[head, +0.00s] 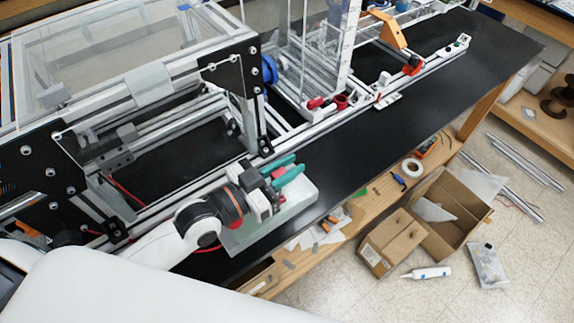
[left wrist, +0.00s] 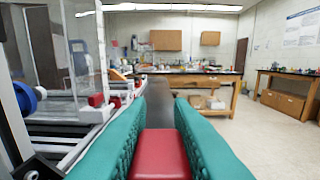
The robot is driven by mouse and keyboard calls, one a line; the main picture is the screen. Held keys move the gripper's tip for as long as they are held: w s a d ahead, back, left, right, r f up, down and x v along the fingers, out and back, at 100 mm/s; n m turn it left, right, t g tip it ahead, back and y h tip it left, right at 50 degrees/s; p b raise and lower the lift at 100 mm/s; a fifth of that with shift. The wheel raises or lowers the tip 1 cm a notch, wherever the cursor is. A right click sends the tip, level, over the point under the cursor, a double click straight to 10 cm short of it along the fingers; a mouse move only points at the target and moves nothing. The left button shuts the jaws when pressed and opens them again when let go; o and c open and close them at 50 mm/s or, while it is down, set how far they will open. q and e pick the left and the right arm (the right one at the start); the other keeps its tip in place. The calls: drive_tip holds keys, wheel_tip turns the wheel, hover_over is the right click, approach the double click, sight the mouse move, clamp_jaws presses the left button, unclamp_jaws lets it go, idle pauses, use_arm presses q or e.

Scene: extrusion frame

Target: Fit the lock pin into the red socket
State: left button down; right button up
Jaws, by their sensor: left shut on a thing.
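My left gripper (head: 297,164), with teal fingers, is over a pale block on the near part of the black bench. In the left wrist view a red piece (left wrist: 158,152) sits between its fingers, and the gripper is shut on it. This looks like the lock pin; its far end cannot be made out. Red parts stand on the aluminium rail further along, a red fitting (head: 315,102) and a red cup-like part (head: 340,101) that may be the red socket. They are apart from the gripper. My right gripper is not in view.
The pale block (head: 243,238) lies below my left gripper. The extrusion frame (head: 150,95) with clear panels stands at left. An orange bracket (head: 388,30) stands further back. The black bench top (head: 440,85) is clear along the right. Cardboard boxes (head: 392,240) stand on the floor.

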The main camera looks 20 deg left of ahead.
use_arm(q)
drive_tip(key=shift+p, duration=0.5)
idle(0.8)
drive_tip(key=shift+f+b, duration=0.9)
drive_tip(key=shift+f, duration=0.35)
drive_tip(key=c, duration=1.2)
unclamp_jaws()
drive_tip(key=b+v, duration=0.2)
drive_tip(key=v, duration=0.8)
drive_tip(key=shift+s+f, duration=0.1)
drive_tip(key=shift+v, duration=1)
